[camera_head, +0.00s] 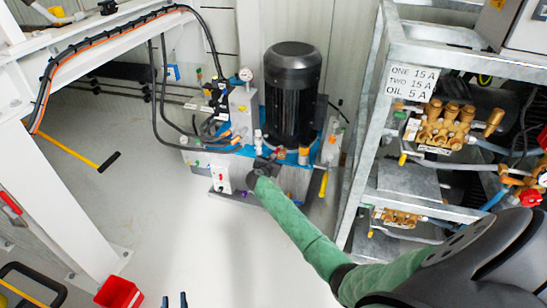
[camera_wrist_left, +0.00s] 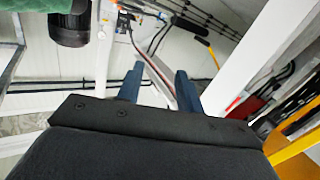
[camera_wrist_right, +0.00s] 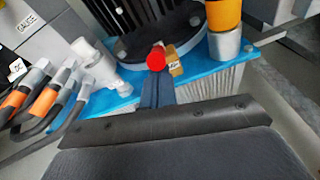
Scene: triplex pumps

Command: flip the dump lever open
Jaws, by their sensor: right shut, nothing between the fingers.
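I cannot tell for sure which part is the dump lever. In the right wrist view a red round knob (camera_wrist_right: 156,58) with a tan tag (camera_wrist_right: 175,62) beside it sits at the blue top of the hydraulic unit. My right gripper (camera_wrist_right: 158,92) is shut and empty, its tips just below the knob in that picture; whether they touch it I cannot tell. In the head view my right arm reaches to the unit's front, below the black motor (camera_head: 292,90), and hides part of it. My left gripper (camera_head: 173,300) is open and empty over the floor; it also shows in the left wrist view (camera_wrist_left: 158,85).
Black hoses (camera_wrist_right: 55,100) with orange bands lie left of my right fingers, and an orange-banded cylinder (camera_wrist_right: 224,20) stands right. A grey metal rack (camera_head: 385,110) with brass pumps (camera_head: 447,125) stands on the right. A red bin (camera_head: 119,292) sits bottom left. The floor between is clear.

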